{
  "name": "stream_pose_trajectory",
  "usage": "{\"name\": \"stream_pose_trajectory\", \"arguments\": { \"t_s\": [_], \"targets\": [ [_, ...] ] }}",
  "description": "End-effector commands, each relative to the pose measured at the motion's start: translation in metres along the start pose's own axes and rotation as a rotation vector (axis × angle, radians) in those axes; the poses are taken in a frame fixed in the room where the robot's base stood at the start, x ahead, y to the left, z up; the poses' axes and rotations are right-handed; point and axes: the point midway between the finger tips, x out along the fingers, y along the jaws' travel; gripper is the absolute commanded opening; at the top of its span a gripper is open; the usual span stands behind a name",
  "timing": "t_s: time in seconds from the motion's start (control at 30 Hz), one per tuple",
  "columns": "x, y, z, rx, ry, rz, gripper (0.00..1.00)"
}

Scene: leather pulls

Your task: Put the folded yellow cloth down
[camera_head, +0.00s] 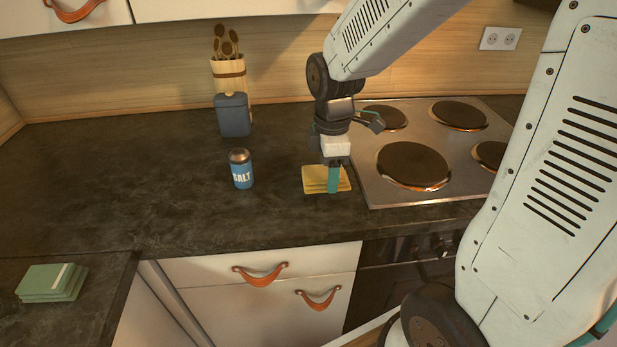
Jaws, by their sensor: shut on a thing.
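The folded yellow cloth (313,181) is at the dark countertop, just left of the stove. My gripper (333,180) points down over it, with a teal finger in front of the cloth's right part. The gripper is shut on the cloth. The cloth looks flat and level, at or very near the counter surface; I cannot tell whether it touches. The finger hides part of the cloth, and the far finger is hidden.
A blue salt shaker (241,170) stands left of the cloth. Behind it are a dark blue container (233,115) and a holder with wooden spoons (228,72). The stove (400,190) is close on the right. A folded green cloth (50,283) lies front left.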

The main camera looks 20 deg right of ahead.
Motion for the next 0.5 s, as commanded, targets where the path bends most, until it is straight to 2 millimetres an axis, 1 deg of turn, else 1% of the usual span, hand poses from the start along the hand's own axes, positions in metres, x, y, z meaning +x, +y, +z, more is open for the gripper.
{"name": "stream_pose_trajectory", "arguments": {
  "t_s": [0.03,0.1,0.2,0.37,0.5],
  "targets": [
    [0.002,0.006,-0.012,-0.006,-0.001,-0.002,0.33],
    [0.003,0.013,-0.025,-0.006,0.000,-0.001,0.33],
    [0.004,0.020,-0.037,-0.005,0.000,0.000,0.33],
    [0.007,0.023,-0.043,-0.003,-0.001,-0.001,0.33],
    [0.024,0.022,-0.043,-0.003,-0.002,-0.004,0.33]
  ]
}}
